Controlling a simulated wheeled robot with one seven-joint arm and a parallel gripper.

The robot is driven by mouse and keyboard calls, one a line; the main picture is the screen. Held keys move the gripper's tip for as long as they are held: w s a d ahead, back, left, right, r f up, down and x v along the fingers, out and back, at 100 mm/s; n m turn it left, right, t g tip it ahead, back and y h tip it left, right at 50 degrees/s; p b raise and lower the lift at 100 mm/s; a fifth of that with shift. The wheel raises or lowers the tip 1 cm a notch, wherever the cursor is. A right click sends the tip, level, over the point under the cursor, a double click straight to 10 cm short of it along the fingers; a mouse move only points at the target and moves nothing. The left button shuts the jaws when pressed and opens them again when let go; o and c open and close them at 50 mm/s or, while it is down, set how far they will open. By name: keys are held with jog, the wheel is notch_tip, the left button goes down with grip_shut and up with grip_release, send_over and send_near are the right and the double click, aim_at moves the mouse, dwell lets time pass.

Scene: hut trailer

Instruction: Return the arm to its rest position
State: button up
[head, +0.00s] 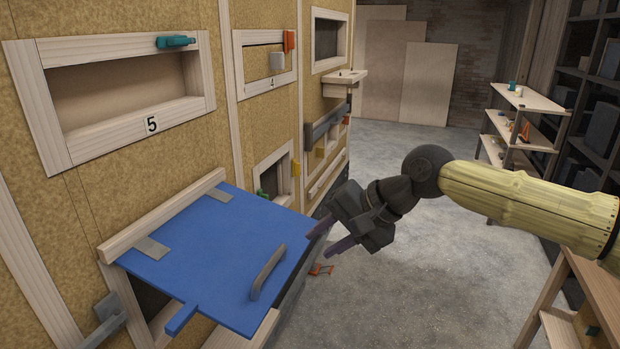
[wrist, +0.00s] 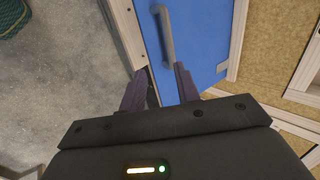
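My arm reaches in from the right in the head view, with a yellow sleeve and dark wrist. My gripper (head: 328,238) is open, its two dark purple fingers apart with nothing visible between them. It is beside the right edge of a blue hinged flap (head: 205,250), near the flap's grey handle (head: 267,272). In the wrist view the fingers (wrist: 158,90) point at the blue flap (wrist: 205,40), with the grey handle (wrist: 165,35) just beyond them. I cannot tell whether a finger touches the flap.
A wall of wooden compartments, one marked 5 (head: 125,100), fills the left. A wooden shelf unit (head: 525,98) stands at the back right, and a wooden table (head: 590,300) at the lower right. Grey floor (head: 440,270) is clear between. A small orange item (head: 320,269) is below my gripper.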

jog(key=s+a+f+n+g+h+b, duration=0.1)
jog(key=a+f+h+b, duration=0.1)
jog(key=f, duration=0.9)
jog(key=s+a+f+n+g+h+b, duration=0.1)
jog(key=a+f+g+h+b, duration=0.1)
jog(key=f, duration=0.9)
jog(key=s+d+f+n+t+h+b, duration=0.1)
jog(key=s+d+f+h+b, duration=0.1)
jog(key=d+f, duration=0.4)
jog(key=s+d+f+n+t+h+b, duration=0.1)
jog(key=s+d+f+h+b, duration=0.1)
jog(key=s+d+f+b, duration=0.3)
jog(key=shift+s+d+f+n, duration=0.3)
jog(key=shift+s+d+f, duration=0.45)
jog(key=shift+f, duration=0.05)
